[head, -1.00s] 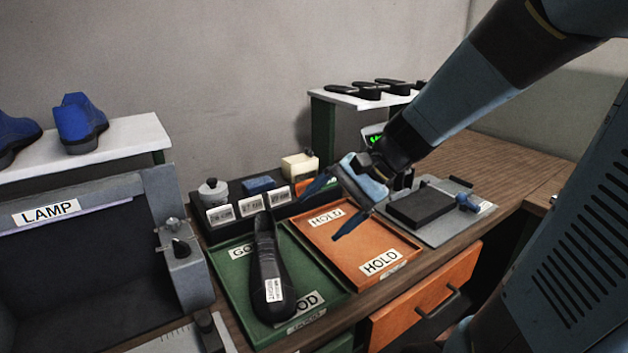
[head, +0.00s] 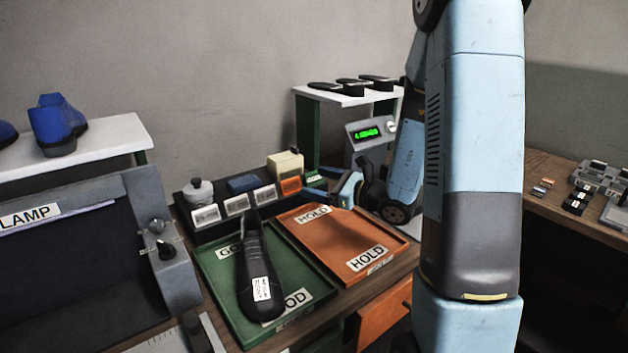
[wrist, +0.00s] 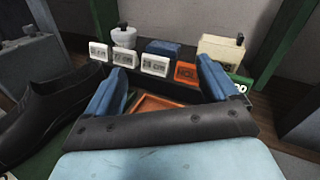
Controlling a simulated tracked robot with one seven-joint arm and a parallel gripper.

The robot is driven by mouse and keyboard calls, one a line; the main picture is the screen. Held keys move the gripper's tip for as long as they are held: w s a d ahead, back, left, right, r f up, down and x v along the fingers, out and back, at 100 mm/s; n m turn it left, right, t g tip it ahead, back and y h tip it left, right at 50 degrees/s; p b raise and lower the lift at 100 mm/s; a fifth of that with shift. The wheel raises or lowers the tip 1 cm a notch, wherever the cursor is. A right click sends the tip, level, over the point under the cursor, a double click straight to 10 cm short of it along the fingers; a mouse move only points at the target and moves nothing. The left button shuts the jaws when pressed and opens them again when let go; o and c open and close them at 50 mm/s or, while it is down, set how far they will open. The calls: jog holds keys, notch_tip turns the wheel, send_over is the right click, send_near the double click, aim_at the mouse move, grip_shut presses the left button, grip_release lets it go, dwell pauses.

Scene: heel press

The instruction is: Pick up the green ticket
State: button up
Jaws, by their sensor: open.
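The green ticket (head: 314,180) stands at the right end of the black rack, beside an orange HOLD ticket (head: 290,186). In the wrist view the green ticket (wrist: 241,86) shows just right of my right finger, which partly covers it. My gripper (head: 322,186) is open and empty, with blue fingers pointing at the rack's right end. In the wrist view my gripper (wrist: 163,78) faces the rack, and the orange ticket (wrist: 186,72) lies between the fingers, beyond the tips. The green ticket is apart from the gap between the fingers.
The black rack (head: 223,224) also holds several white tickets, a white pot (head: 198,192), a blue block and a cream box (head: 286,164). A black shoe (head: 258,275) lies on the green tray (head: 213,270). The orange tray (head: 340,250) is empty. A green-lit display (head: 367,133) stands behind.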

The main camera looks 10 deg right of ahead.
jog(key=w+d+f+m+t+h, duration=0.1)
jog(key=d+f+m+h, duration=0.1)
jog(key=d, duration=0.1)
jog(key=w+d+f+m+t+h, duration=0.1)
jog(key=d+f+m+t, duration=0.1)
jog(key=w+d+f+m+t+h, duration=0.1)
jog(key=w+d+f+m+h, duration=0.1)
jog(key=d+f+m, duration=0.1)
jog(key=shift+d+h, duration=0.3)
jog(key=shift+d, duration=0.05)
jog(key=shift+w, duration=0.3)
send_near(314, 173)
jog(key=shift+f+x, duration=0.25)
jog(key=shift+x, duration=0.95)
jog(key=shift+r+x, duration=0.15)
jog(key=shift+x, duration=1.3)
jog(key=shift+r+x, duration=0.1)
jog(key=shift+x, duration=1.3)
jog(key=shift+c, duration=0.4)
jog(key=c, duration=0.7)
